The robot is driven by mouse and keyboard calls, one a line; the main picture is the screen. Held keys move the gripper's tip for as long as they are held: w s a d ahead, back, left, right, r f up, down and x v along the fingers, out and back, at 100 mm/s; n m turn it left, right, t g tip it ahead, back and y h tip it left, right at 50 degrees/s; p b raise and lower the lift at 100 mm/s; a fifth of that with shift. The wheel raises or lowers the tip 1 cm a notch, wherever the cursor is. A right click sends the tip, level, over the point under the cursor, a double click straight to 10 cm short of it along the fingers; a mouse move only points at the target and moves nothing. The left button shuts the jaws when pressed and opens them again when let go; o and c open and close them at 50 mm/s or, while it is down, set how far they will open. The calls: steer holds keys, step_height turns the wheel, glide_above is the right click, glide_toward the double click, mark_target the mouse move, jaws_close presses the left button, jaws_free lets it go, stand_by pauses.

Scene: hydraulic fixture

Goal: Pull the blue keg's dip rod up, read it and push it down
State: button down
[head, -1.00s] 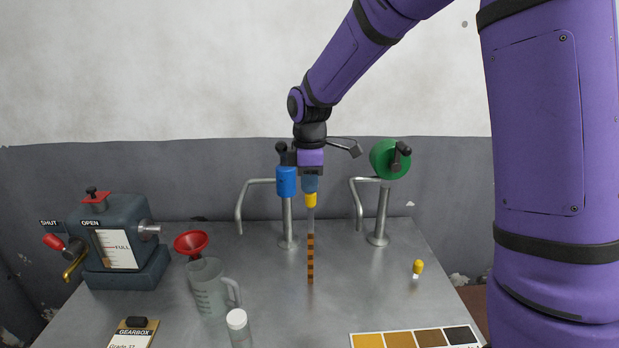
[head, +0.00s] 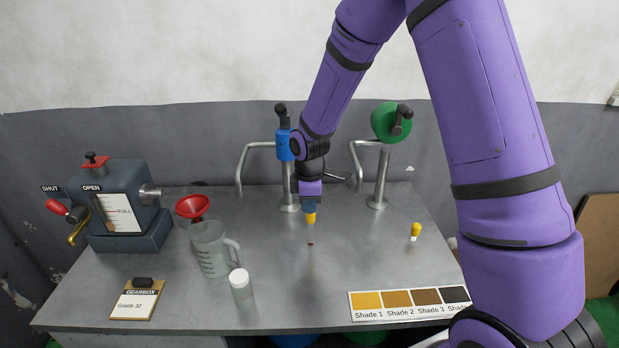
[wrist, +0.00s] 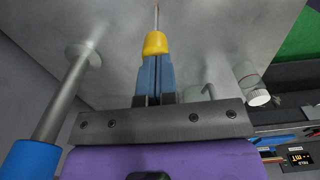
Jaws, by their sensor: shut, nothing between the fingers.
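The blue keg's dip rod stands at the middle of the steel bench, its yellow knob (head: 310,218) right at the tips of my gripper (head: 310,209). A short grey length shows below the knob, with a small dark orange bit (head: 311,244) at the bench top. In the wrist view the yellow knob (wrist: 155,44) sits at the ends of my blue fingers, with the thin rod running on beyond it. My fingers are shut and point down. I cannot see any gap between knob and fingertips. Only the blue keg's top (head: 292,341) shows under the bench edge.
A blue-handled tap (head: 284,143) stands close behind my wrist, a green one (head: 391,122) to its right. Another yellow knob (head: 415,230) is at right. A gearbox (head: 124,210), red funnel (head: 192,206), jug (head: 212,250), capped bottle (head: 240,285) and shade card (head: 410,304) surround open bench.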

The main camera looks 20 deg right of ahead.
mark_target(310, 224)
step_height(310, 224, down, 7)
steer(key=shift+r, duration=0.1)
steer(key=shift+s+f, duration=0.2)
steer(key=shift+f, duration=0.05)
steer(key=shift+s, duration=0.1)
